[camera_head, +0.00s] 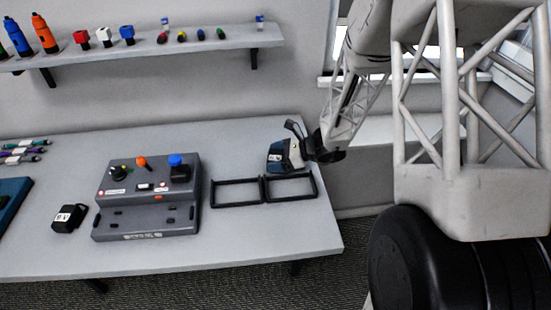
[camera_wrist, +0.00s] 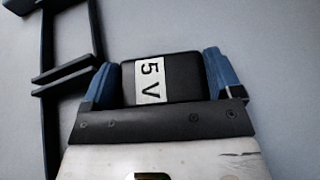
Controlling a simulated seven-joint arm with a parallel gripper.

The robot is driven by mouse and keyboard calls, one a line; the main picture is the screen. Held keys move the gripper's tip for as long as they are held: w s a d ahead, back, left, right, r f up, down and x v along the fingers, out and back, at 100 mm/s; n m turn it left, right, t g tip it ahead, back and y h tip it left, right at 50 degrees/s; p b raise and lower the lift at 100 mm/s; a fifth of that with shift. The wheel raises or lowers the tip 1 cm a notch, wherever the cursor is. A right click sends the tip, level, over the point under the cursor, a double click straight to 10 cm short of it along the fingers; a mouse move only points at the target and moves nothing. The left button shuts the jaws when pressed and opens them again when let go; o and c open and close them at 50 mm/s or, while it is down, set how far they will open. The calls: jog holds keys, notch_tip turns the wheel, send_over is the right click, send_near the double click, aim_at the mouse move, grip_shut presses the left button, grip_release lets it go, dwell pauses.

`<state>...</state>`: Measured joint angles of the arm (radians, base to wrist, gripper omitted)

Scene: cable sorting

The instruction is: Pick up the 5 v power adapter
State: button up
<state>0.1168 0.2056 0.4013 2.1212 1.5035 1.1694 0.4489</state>
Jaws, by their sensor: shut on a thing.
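The black 5 V power adapter (camera_wrist: 176,79), with a white "5 V" label, sits between the two blue fingers of my gripper (camera_wrist: 162,80) in the wrist view. My gripper is shut on it. In the head view, my gripper (camera_head: 276,158) is over the right end of the table, just above the back of the right black frame. The adapter shows only partly there, between the fingers. I cannot tell from these views how far it is off the table.
Two black rectangular frames (camera_head: 236,205) lie side by side on the grey table (camera_head: 240,248). A grey control box (camera_head: 146,222) with knobs stands left of them. Another black adapter (camera_head: 69,218) lies further left. A shelf (camera_head: 190,45) with small items runs along the wall.

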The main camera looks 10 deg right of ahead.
aim_at(275, 156)
jog(key=shift+r, duration=1.65)
jog(key=s, duration=0.5)
jog(key=s+d+r, duration=0.1)
jog(key=s, duration=0.4)
jog(key=s+d, duration=0.1)
jog(key=s, duration=0.4)
jog(key=shift+s+d+r, duration=0.1)
jog(key=shift+s+r, duration=0.15)
jog(key=shift+s, duration=0.15)
